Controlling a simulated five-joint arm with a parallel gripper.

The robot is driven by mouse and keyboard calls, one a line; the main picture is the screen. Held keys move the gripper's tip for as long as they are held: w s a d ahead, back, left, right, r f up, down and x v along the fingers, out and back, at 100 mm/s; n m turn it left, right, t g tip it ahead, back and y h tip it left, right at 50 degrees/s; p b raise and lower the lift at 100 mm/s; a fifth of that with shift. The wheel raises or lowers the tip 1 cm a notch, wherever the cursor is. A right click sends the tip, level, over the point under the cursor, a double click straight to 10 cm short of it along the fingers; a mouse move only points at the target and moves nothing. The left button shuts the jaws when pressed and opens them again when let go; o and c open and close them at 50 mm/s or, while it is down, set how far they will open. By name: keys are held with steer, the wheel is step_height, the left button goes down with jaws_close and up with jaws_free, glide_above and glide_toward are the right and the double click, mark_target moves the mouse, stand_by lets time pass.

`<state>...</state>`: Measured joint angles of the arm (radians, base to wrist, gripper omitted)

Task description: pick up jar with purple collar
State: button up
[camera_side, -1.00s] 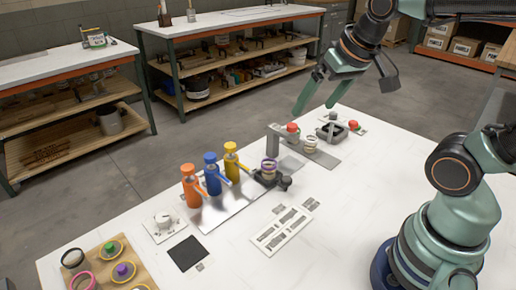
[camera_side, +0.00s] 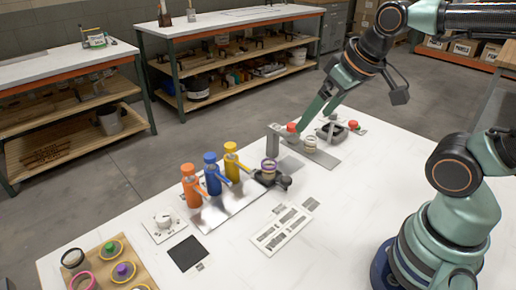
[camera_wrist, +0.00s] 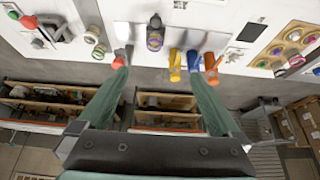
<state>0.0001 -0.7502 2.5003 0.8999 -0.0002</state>
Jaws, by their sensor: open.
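In the wrist view the jar (camera_wrist: 154,36) shows at the top middle, beyond and between my fingertips.
Orange (camera_side: 191,187), blue (camera_side: 212,174) and yellow (camera_side: 231,162) dispensers stand left of the jar. A wooden board (camera_side: 140,268) holds coloured-rim items.

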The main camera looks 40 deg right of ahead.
steer(key=shift+c, duration=1.4)
steer(key=m+g, duration=0.6)
steer(key=m, duration=1.2)
glide_above(269, 164)
steer(key=s+a, duration=0.1)
steer(key=a, duration=0.1)
step_height(269, 164, down, 17)
steer(key=shift+s+d, duration=0.1)
steer(key=shift+d+f, duration=0.15)
steer(key=shift+f, duration=1.2)
steer(key=shift+d+f, duration=0.1)
steer(key=shift+f, duration=1.2)
